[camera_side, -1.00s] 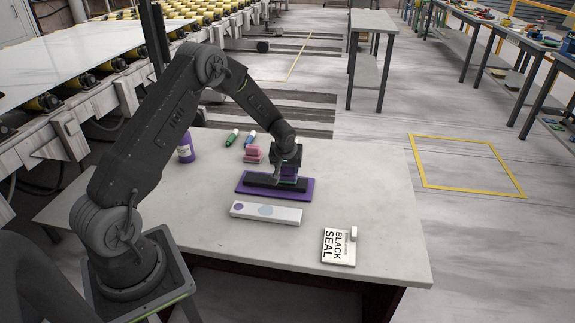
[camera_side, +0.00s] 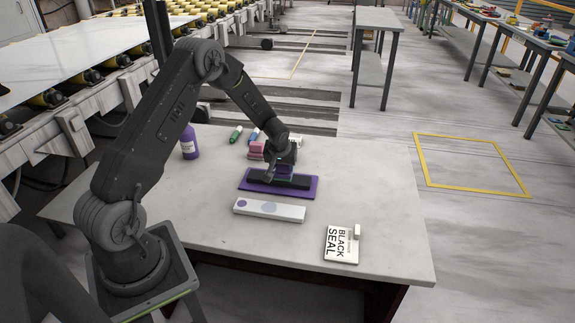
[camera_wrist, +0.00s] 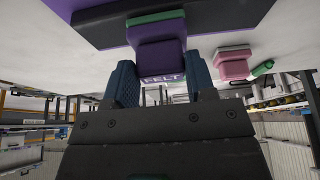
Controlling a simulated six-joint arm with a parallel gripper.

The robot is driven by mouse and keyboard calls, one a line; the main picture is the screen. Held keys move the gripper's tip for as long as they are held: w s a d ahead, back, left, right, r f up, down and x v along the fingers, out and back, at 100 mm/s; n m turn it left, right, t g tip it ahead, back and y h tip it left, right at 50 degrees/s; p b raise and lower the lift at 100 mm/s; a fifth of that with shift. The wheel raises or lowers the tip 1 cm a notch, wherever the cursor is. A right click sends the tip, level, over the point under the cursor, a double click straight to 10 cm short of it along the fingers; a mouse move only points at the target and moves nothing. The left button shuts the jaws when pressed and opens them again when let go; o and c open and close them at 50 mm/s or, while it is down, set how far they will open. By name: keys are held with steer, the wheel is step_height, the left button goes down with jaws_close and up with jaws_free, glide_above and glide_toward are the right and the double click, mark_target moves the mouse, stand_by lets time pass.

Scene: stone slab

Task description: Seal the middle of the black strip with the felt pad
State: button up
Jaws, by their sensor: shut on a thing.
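The black strip (camera_side: 297,182) lies lengthwise on a purple mat (camera_side: 262,192) in the side view; the strip (camera_wrist: 100,28) and mat (camera_wrist: 235,10) also show at the top of the wrist view. My gripper (camera_side: 281,160) is over the strip near its middle. In the wrist view my gripper's (camera_wrist: 160,84) blue-grey fingers are shut on the felt pad (camera_wrist: 160,55), a purple block marked FELT with a green edge. The pad's green edge meets or nearly meets the strip; I cannot tell if it presses. The side view shows the pad (camera_side: 284,172) partly hidden by my gripper.
A white bar with round spots (camera_side: 288,211) lies in front of the mat. A BLACK SEAL card (camera_side: 341,243) lies at front right. The slab's right side is clear.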

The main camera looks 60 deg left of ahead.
mark_target(291, 175)
steer(key=shift+s+a+f, duration=0.15)
steer(key=shift+s+a, duration=0.95)
steer(key=shift+s, duration=0.05)
steer(key=shift+s+a, duration=0.95)
steer(key=shift+s, duration=0.05)
steer(key=shift+w, duration=0.1)
steer(key=shift+w+d, duration=3.05)
steer(key=shift+d, duration=0.1)
step_height(291, 175, up, 6)
